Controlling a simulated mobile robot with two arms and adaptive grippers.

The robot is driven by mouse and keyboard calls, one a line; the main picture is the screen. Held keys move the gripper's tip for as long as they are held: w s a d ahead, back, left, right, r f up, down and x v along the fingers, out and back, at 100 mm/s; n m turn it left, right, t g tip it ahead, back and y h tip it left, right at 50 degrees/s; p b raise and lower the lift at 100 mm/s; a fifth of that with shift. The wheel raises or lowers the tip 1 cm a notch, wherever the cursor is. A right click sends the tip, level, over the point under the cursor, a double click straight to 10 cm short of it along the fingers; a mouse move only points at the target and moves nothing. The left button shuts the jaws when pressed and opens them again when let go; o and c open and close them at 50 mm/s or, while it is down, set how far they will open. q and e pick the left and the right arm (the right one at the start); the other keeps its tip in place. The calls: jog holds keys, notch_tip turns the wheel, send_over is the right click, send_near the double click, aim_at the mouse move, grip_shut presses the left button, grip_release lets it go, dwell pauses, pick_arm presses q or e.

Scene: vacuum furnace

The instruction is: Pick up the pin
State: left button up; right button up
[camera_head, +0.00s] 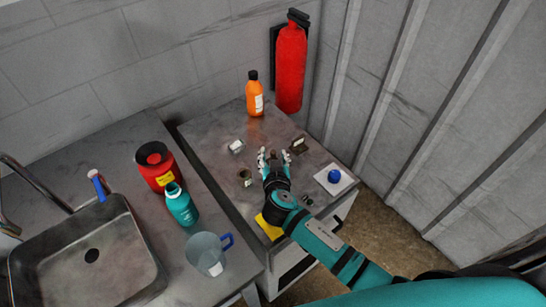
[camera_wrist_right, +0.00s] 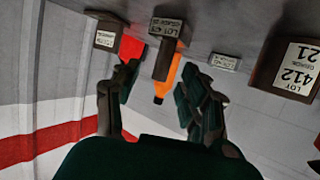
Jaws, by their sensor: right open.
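My right gripper (camera_head: 272,156) is open above the metal worktop, its fingers pointing away toward the back wall. In the right wrist view, which is upside down, the open fingers (camera_wrist_right: 157,80) stand either side of a grey upright post, perhaps the pin (camera_wrist_right: 163,62), on a labelled block (camera_wrist_right: 170,28). The post lies between the finger lines, and no contact shows. I cannot tell how deep between the fingers it is. In the head view I cannot make out the pin clearly near the gripper. My left gripper is not in view.
Other labelled blocks (camera_wrist_right: 296,66) flank the fingers. An orange bottle (camera_head: 255,98) and red extinguisher (camera_head: 290,68) stand behind. A sink (camera_head: 90,215) is left.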

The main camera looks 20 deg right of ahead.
jog(key=shift+x, duration=1.15)
grip_shut()
